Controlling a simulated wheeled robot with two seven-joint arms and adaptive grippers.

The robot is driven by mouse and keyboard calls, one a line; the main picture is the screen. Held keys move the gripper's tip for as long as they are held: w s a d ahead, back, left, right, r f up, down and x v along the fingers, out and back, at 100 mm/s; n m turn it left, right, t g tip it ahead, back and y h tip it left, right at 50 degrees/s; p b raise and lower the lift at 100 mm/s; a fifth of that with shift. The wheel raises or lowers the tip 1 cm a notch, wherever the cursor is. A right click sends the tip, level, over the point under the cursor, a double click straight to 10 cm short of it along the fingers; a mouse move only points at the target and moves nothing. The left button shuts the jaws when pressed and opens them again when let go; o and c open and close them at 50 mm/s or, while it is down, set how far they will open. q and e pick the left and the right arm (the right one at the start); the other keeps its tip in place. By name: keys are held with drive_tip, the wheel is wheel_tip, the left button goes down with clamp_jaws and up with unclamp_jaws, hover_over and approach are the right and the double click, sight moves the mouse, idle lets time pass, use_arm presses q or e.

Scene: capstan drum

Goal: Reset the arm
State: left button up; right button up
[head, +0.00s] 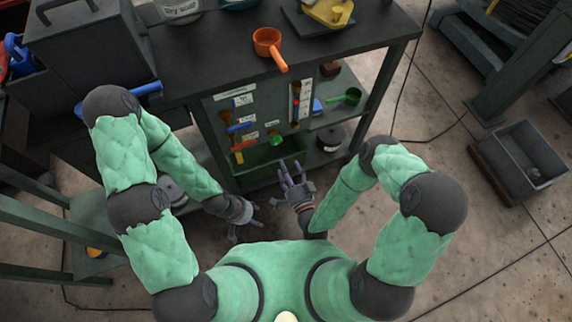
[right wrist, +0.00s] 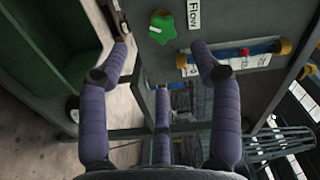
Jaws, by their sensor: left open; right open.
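My right gripper (head: 290,167) is open and empty, its purple fingers spread in front of the lower part of a dark valve panel (head: 222,108). In the right wrist view its fingers (right wrist: 162,55) have nothing between them. A green knob (head: 275,140) on the panel is just beyond the fingers, apart from them; it also shows in the right wrist view (right wrist: 162,27) beside a "Flow" label (right wrist: 194,13). My left gripper (head: 245,230) is open, low and near my body, and appears empty. Both green-sleeved arms are bent at the elbows.
The panel carries a blue handle (head: 239,127), a red-and-yellow handle (head: 238,148) and a sight tube (head: 296,101). A green scoop (head: 347,97) lies on a shelf.

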idle(0.5)
drive_tip(key=d+f+n+g+h+p, duration=0.1)
drive_tip(key=d+f+n+g+p, duration=0.35)
drive_tip(key=g, duration=0.45)
drive_tip(key=s+d+r+n+g+p, duration=0.1)
drive_tip(key=s+g, duration=0.3)
drive_tip(key=s, duration=0.2)
drive_tip(key=s+d+r+n+g+p, duration=0.1)
drive_tip(key=s+r+n+g+p, duration=0.1)
drive_tip(key=s, duration=0.5)
drive_tip(key=shift+s+r+g+h, duration=0.25)
drive_tip(key=shift+r+g+h, duration=0.05)
drive_tip(key=shift+g, duration=0.6)
